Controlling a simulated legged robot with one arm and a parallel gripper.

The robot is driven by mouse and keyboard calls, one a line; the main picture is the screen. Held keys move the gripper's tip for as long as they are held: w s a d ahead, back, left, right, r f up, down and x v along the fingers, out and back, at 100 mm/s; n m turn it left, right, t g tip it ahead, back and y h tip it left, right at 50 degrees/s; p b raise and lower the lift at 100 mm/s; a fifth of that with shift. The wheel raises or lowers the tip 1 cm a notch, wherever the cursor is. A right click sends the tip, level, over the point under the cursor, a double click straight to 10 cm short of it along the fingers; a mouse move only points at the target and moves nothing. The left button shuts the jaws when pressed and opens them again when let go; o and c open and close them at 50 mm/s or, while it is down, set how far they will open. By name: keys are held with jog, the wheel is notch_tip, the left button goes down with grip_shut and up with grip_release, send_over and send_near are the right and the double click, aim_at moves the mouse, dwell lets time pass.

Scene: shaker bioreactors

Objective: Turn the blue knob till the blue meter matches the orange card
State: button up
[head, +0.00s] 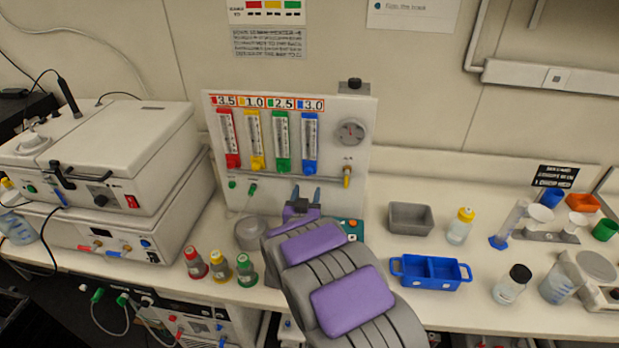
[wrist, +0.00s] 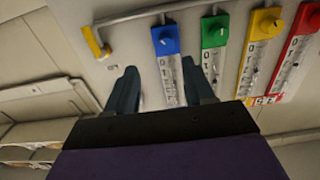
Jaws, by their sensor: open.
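The blue meter (head: 310,135) is the rightmost of several upright meters on the white panel, with a white scale; its reading is too small to make out. The blue knob (head: 310,167) is at its lower end. The orange-edged card (head: 312,104) above it reads 3.0. The wrist view is upside down and shows the blue knob (wrist: 166,43) and blue meter scale (wrist: 172,80). My gripper (head: 306,194) is open and empty, in front of the panel below the blue knob. In the wrist view, my gripper's fingertips (wrist: 159,72) are short of the knob and apart from it.
Green (head: 281,140), yellow (head: 255,138) and red (head: 229,138) meters stand left of the blue one. A pipe with a yellow valve (head: 347,178) and a round gauge (head: 351,132) are at right. Colored-cap bottles (head: 220,268) and a blue tray (head: 431,272) stand on the bench.

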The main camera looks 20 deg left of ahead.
aim_at(307, 175)
jog(key=x, duration=0.2)
jog(key=a+x, duration=0.1)
jog(key=x, duration=0.4)
jog(key=shift+w+a+f, duration=0.25)
jog(key=shift+f, duration=0.05)
jog(key=shift+w+d+r, duration=0.25)
jog(key=shift+w+d, duration=0.05)
jog(key=shift+d, duration=0.1)
jog(key=shift+a+f, duration=0.1)
jog(key=shift+a, duration=0.2)
jog(key=shift+a+f, duration=0.1)
jog(key=shift+a, duration=0.2)
jog(key=shift+c, duration=1.4)
jog(key=shift+d, duration=0.3)
jog(key=c, duration=0.6)
jog(key=shift+a, duration=0.1)
grip_shut()
